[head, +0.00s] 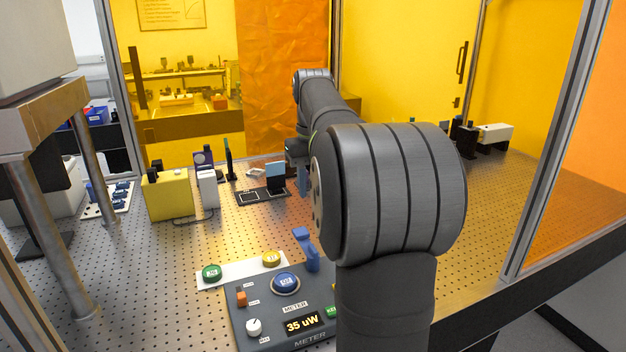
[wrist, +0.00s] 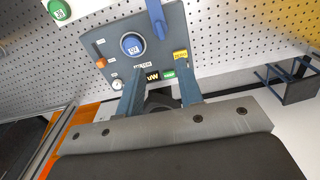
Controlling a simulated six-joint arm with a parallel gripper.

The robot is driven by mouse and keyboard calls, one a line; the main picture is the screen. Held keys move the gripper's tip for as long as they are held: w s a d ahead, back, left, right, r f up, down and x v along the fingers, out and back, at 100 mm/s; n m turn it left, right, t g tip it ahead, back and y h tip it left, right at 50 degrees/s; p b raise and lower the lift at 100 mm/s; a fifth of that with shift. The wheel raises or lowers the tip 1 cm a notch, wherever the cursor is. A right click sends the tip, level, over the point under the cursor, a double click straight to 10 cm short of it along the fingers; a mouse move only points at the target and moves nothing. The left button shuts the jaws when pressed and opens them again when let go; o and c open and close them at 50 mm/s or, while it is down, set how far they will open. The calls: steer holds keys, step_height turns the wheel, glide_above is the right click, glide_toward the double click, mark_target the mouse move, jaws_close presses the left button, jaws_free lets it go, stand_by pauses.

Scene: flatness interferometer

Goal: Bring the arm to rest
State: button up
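My gripper (wrist: 160,88) shows in the wrist view with its two blue-grey fingers apart and nothing between them. In the head view the gripper (head: 302,178) hangs above the perforated table, partly hidden behind my arm. In the wrist view the fingers overlap the lower edge of the grey meter box (wrist: 108,42), which lies beyond them. The meter (head: 268,320) stands at front centre in the head view, with a blue button (head: 286,283), an orange switch (head: 241,298), a white knob (head: 253,327) and a display reading 35 uW. My arm hides its right side.
A white strip with a green button (head: 211,272) and a yellow button (head: 271,258) lies behind the meter. A blue lever (head: 311,258) stands there too. A yellow box (head: 166,194) and a black plate (head: 262,197) stand farther back. Posts and yellow panels frame the table.

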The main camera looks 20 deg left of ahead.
mark_target(313, 248)
steer(key=shift+r, duration=0.5)
steer(key=shift+f, duration=0.1)
step_height(313, 248, down, 17)
steer(key=shift+f, duration=0.15)
stand_by(0.5)
steer(key=shift+f, duration=0.2)
steer(key=shift+r+n, duration=0.2)
steer(key=shift+n, duration=0.7)
steer(key=n, duration=0.5)
steer(key=shift+s+n, duration=0.1)
steer(key=shift+n, duration=0.2)
steer(key=shift+r+n, duration=0.3)
step_height(313, 248, up, 10)
stand_by(1.2)
